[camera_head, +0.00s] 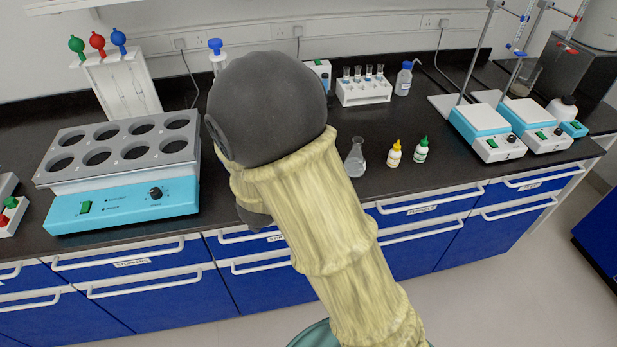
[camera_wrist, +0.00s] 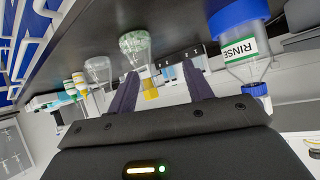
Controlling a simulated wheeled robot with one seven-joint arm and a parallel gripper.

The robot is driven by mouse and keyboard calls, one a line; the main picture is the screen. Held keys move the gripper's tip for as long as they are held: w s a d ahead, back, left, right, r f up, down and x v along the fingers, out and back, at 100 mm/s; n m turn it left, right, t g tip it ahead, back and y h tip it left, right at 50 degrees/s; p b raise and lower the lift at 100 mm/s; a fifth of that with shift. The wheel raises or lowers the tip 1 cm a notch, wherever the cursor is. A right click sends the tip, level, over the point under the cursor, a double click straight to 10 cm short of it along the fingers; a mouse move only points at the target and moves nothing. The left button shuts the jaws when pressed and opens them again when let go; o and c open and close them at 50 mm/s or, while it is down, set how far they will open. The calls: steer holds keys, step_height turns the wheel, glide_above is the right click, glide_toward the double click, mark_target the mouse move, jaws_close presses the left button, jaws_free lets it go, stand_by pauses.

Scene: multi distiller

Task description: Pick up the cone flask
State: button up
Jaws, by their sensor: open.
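A clear glass cone flask (camera_head: 355,160) stands upright on the black counter, just right of my arm in the head view. The wrist view is upside down, with the counter at the top. It shows a clear flask (camera_wrist: 98,70) left of my fingers and a second flask (camera_wrist: 135,46), with greenish glass or contents and a yellow part at its neck, near the left finger. I cannot tell which matches the head view's flask. My gripper (camera_wrist: 160,82) is open, its two dark fingers apart with nothing held between them. My arm hides the gripper in the head view.
A bottle labelled RINSE (camera_wrist: 240,45) is close to the right finger. Yellow-capped (camera_head: 394,155) and green-capped (camera_head: 421,150) bottles stand right of the flask. A white tube rack (camera_head: 363,94) is behind; a teal-based grey block (camera_head: 122,205) is left.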

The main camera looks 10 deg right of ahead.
steer(key=shift+w+a+f+t+h+b, duration=0.1)
steer(key=shift+a+f+t+h+b, duration=0.15)
steer(key=shift+f+h, duration=0.15)
steer(key=shift+a+f+t+h+b, duration=0.15)
steer(key=shift+f+h+b, duration=0.15)
steer(key=shift+f, duration=0.15)
steer(key=shift+s+a+f+m+t+h+b, duration=0.15)
steer(key=shift+m+h+b, duration=0.1)
steer(key=shift+h, duration=0.2)
steer(key=shift+s+a+m+t+h+b, duration=0.15)
steer(key=shift+m+h+b, duration=0.1)
steer(key=shift+h, duration=0.2)
steer(key=s+h, duration=0.1)
steer(key=s+r+m+t+h+b, duration=0.1)
steer(key=h, duration=0.1)
steer(key=a+h, duration=0.1)
steer(key=shift+s+r+m, duration=0.2)
steer(key=shift+s+m, duration=0.1)
steer(key=shift+s, duration=0.1)
steer(key=x, duration=1.2)
steer(key=shift+w+r, duration=0.15)
steer(key=shift+r, duration=0.15)
steer(key=shift+d, duration=0.1)
